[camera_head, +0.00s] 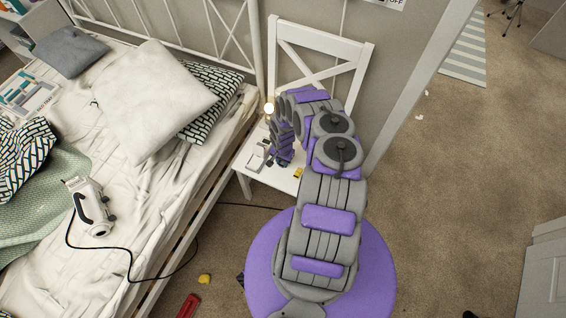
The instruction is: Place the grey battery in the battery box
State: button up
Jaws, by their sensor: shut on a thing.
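My gripper (280,160) is at the end of my purple and grey arm, low over the seat of the white chair (247,163). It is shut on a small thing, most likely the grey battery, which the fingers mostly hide. A small pale box with dark insides (258,157), which looks like the battery box, sits on the seat just left of my gripper. I cannot tell whether the held thing touches the box.
A small yellow thing (298,173) lies on the seat right of my gripper. The bed (120,235) with pillows and a white corded appliance (91,208) stands at left. A yellow lump (205,279) and a red thing (188,305) lie on the floor. Carpet at right is mostly clear.

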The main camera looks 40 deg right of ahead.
grip_shut()
jog(key=shift+r, duration=0.1)
